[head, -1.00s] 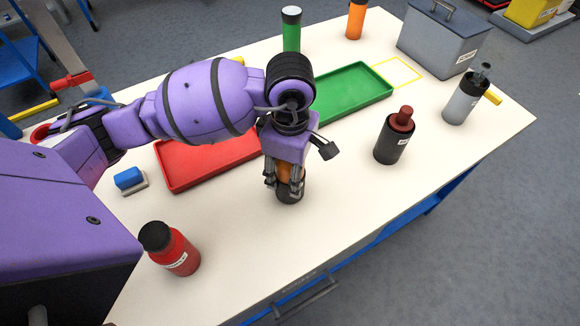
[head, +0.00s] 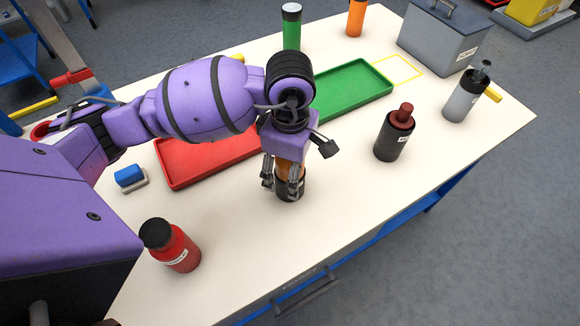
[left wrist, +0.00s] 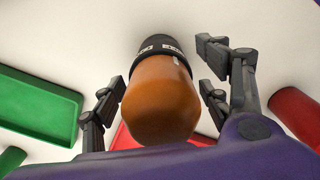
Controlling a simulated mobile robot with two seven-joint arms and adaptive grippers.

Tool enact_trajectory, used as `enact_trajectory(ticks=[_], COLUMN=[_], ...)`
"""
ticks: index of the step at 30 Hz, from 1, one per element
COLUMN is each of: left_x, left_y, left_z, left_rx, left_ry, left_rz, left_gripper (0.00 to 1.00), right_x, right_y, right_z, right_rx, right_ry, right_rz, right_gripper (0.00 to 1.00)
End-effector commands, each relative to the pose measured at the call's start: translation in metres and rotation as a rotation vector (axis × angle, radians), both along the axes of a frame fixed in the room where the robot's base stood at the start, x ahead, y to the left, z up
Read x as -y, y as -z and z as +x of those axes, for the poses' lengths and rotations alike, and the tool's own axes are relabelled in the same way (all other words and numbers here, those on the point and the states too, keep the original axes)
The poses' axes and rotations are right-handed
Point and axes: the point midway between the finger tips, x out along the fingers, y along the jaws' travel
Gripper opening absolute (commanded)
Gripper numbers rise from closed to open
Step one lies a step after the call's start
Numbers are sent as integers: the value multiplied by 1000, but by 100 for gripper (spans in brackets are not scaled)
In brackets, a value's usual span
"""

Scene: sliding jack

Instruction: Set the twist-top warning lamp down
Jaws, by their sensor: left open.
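The warning lamp (head: 283,190) has an orange top and a black, labelled base. In the head view it stands upright on the near part of the white table, its base seemingly on the tabletop. In the left wrist view its orange top (left wrist: 160,100) fills the middle and the black base points away. My left gripper (head: 281,184) is above and around it, with fingers open on either side. The left wrist view shows gaps between the fingers and the lamp. The fingers partly hide the lamp in the head view. My right gripper is out of view.
A red tray (head: 180,172) and a green tray (head: 352,90) lie behind. A red bottle (head: 174,250) stands near left, a dark bottle with a red top (head: 392,140) to the right. A grey bottle (head: 460,103) and grey box (head: 440,45) are farther right. The near right tabletop is clear.

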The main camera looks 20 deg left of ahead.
Motion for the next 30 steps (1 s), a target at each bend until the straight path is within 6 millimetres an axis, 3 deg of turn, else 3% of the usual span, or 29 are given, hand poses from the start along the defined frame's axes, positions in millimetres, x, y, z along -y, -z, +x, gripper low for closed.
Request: enact_trajectory(ticks=[15,21,30], left_x=[0,0,0], left_y=[-102,-119,-120], left_z=[3,2,1], left_rx=[9,6,6], left_ry=[0,1,1], left_rz=[0,0,0], left_gripper=[69,69,69], right_x=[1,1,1], right_y=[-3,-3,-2], right_z=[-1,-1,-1], right_rx=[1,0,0], right_ry=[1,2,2], right_rz=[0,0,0], right_gripper=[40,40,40])
